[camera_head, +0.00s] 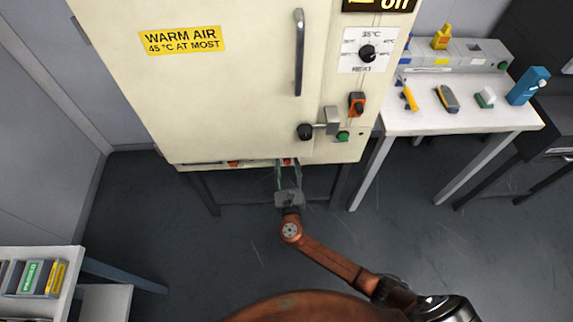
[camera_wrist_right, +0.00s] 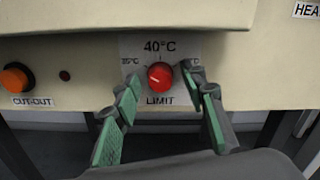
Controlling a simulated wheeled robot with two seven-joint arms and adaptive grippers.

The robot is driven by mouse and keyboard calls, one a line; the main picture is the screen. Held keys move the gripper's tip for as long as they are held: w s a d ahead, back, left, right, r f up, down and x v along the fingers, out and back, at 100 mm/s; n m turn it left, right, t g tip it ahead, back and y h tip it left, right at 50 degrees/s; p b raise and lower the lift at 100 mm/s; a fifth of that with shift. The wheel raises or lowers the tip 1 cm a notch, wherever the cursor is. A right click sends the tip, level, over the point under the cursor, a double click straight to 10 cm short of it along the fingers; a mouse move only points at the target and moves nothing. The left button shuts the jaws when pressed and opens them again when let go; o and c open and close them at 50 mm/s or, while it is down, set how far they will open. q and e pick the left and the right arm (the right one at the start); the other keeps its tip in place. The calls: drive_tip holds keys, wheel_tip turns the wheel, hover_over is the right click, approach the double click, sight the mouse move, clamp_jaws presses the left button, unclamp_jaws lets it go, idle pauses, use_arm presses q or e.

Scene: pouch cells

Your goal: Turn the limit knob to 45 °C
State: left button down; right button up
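The limit knob (camera_wrist_right: 160,76) is a round red knob on a white plate (camera_wrist_right: 133,50) low on the cream cabinet front. The plate reads 40 °C at the top, 35 °C at the left and LIMIT below; its right marking is hidden by a finger. I cannot clearly tell where the knob points. My right gripper (camera_head: 288,167) is under the cabinet's lower front edge. In the right wrist view its green-padded fingers are open, one on each side of the knob, with gaps seeming to show. My left gripper is not in view.
An orange cut-out button (camera_wrist_right: 16,77) sits left of the knob. Above are a black knob (camera_head: 305,131) by a metal latch, an orange switch (camera_head: 357,104), a green button (camera_head: 343,136) and another dial (camera_head: 367,53). A white table (camera_head: 455,119) stands right.

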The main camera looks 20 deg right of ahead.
drive_tip(key=shift+c, duration=0.6)
clamp_jaws()
